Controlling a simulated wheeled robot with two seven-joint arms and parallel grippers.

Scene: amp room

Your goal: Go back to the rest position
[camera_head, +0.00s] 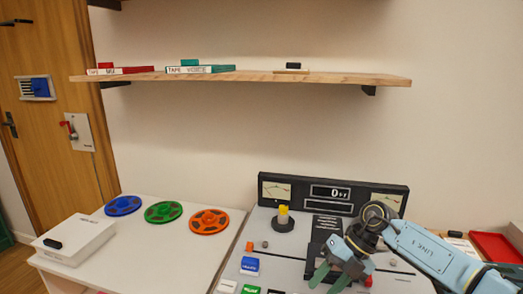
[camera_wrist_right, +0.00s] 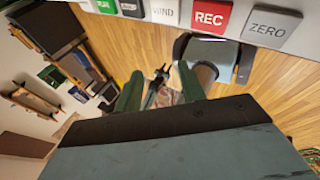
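My right gripper (camera_head: 331,277) is over the front part of the grey console (camera_head: 285,238), its arm coming in from the right. Its two green fingers are apart with nothing between them. The right wrist view also shows this gripper (camera_wrist_right: 160,92) with spread, empty fingers. A red REC button (camera_wrist_right: 209,17) and a grey ZERO button (camera_wrist_right: 270,25) are at the top of that view, beyond the fingertips. Whether the gripper touches the console cannot be told. My left gripper is not seen in the head view.
A black meter panel (camera_head: 333,192) stands at the console's back, near a yellow-topped knob (camera_head: 283,218). Blue (camera_head: 123,205), green (camera_head: 163,212) and orange (camera_head: 209,221) reels lie on the white table at left, with a white box (camera_head: 79,238). A wooden shelf (camera_head: 255,76) hangs above.

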